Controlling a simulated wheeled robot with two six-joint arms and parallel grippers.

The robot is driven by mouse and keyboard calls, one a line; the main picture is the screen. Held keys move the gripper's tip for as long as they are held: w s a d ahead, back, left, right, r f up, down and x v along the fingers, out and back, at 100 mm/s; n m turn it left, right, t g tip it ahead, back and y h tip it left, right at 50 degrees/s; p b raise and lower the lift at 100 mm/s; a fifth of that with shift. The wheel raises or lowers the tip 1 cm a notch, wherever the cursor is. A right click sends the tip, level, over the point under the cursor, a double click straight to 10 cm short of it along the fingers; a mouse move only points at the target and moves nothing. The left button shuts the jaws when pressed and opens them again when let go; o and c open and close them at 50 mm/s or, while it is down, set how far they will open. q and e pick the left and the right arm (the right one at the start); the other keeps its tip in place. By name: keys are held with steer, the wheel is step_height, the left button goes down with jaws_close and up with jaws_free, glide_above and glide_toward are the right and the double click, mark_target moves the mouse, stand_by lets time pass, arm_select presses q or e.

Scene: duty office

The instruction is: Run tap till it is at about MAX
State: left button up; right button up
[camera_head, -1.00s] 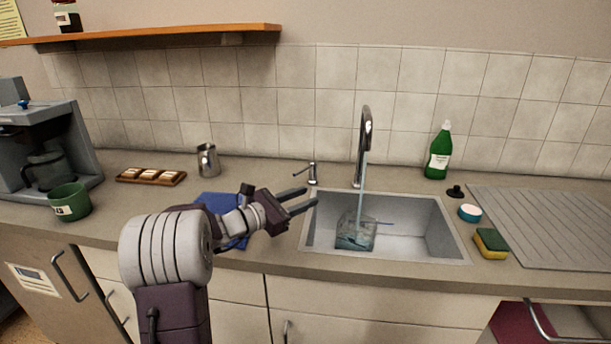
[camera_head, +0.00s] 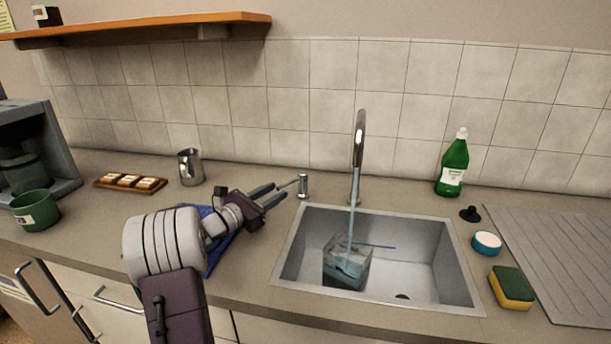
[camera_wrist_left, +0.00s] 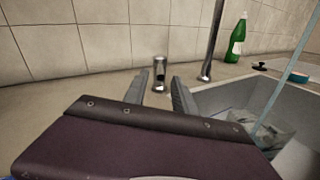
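The chrome tap (camera_head: 358,150) stands behind the sink (camera_head: 420,300), and a stream of water (camera_head: 351,218) runs from it. The stream falls into a clear container (camera_head: 347,266) in the sink, which holds some water; its MAX mark cannot be made out. In the left wrist view the lever post (camera_wrist_left: 160,74) shows between the two finger tips. My right gripper is not in view.
A blue cloth (camera_head: 222,250) lies under my left arm. A steel jug (camera_head: 190,167), a wooden tray (camera_head: 130,190) and a green mug (camera_head: 36,210) stand to the left. A green bottle (camera_head: 455,165), a sponge (camera_head: 511,287) and a ribbed drainboard (camera_head: 565,250) are on the right.

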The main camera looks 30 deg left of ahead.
mark_target(300, 176)
arm_select(q)
steer(key=shift+r, duration=0.2)
steer(key=x, duration=0.8)
steer(key=shift+w+d, duration=0.1)
steer(key=shift+w, duration=0.05)
jaws_close()
stand_by(1.0)
